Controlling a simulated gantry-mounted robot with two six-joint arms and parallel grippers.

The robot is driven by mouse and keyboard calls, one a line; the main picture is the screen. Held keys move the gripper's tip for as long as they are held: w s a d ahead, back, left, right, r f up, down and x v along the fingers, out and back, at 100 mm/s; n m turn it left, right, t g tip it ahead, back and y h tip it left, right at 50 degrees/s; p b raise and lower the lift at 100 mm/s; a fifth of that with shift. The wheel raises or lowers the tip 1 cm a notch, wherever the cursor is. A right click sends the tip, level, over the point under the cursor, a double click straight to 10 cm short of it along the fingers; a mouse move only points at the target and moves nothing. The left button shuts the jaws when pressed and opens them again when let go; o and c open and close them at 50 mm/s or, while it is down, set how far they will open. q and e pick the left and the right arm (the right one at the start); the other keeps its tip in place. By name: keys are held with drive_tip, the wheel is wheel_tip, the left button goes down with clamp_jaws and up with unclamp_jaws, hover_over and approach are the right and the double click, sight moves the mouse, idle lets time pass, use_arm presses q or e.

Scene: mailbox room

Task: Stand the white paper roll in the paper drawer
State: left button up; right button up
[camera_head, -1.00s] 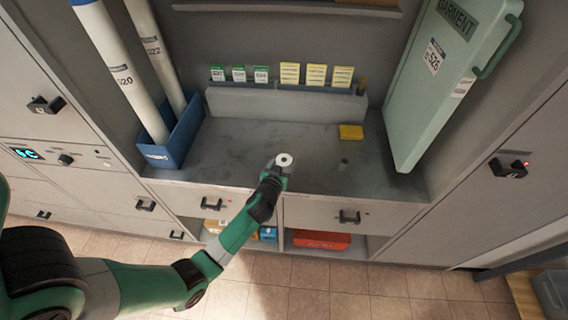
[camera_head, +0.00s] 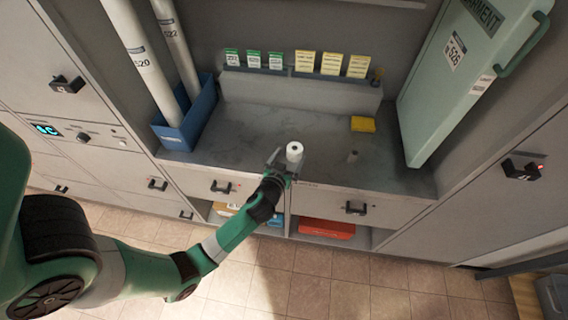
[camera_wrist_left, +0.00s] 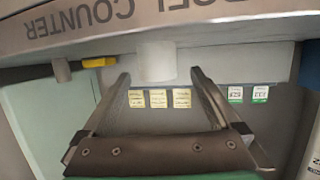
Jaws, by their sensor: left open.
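The white paper roll (camera_head: 295,151) stands upright on the grey counter near its front edge. My left gripper (camera_head: 283,164) is open, just in front of the roll at the counter's edge. In the left wrist view, which shows the counter upside down, the roll (camera_wrist_left: 156,62) lies between the two spread fingertips, with gaps at both sides. Two drawer fronts show under the counter, one at left (camera_head: 207,188) and one at right (camera_head: 330,205). Both look shut, and I cannot tell which is the paper drawer. My right gripper is not in view.
A small grey cylinder (camera_head: 352,157) and a yellow block (camera_head: 363,124) are on the counter right of the roll. A blue bin (camera_head: 190,128) with tall tubes stands at left. A green garment case (camera_head: 450,90) leans at right. An orange box (camera_head: 327,228) sits on the shelf below.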

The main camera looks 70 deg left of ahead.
use_arm(q)
drive_tip(key=v, duration=0.7)
drive_tip(key=shift+p, duration=0.3)
drive_tip(key=shift+w, duration=0.1)
drive_tip(key=w+d+r+m+t+h, duration=0.1)
drive_tip(key=w+d+r+t, duration=0.3)
drive_tip(key=r, duration=0.5)
drive_tip(key=w+d+r+t+h, duration=0.1)
drive_tip(key=w+r, duration=0.4)
drive_tip(key=r, duration=0.5)
drive_tip(key=w+d+r+m+t, duration=0.1)
drive_tip(key=w+d+r+t, duration=0.3)
drive_tip(key=r, duration=0.5)
drive_tip(key=s+d+r+m+t+h, duration=0.2)
drive_tip(key=d+r+t+h, duration=0.1)
drive_tip(key=r, duration=0.7)
drive_tip(key=s+d+r+m+t+h, duration=0.2)
drive_tip(key=d+r, duration=0.4)
drive_tip(key=r, duration=0.4)
drive_tip(key=s+d+r+m+t+h, duration=0.3)
drive_tip(key=s+d+r+m+h, duration=0.1)
drive_tip(key=r, duration=0.6)
drive_tip(key=shift+s+d+r+t+h, duration=0.2)
drive_tip(key=shift+d+r+t+h, duration=0.1)
drive_tip(key=shift+d+h, duration=0.4)
drive_tip(key=shift+o, duration=0.3)
drive_tip(key=shift+a, duration=0.15)
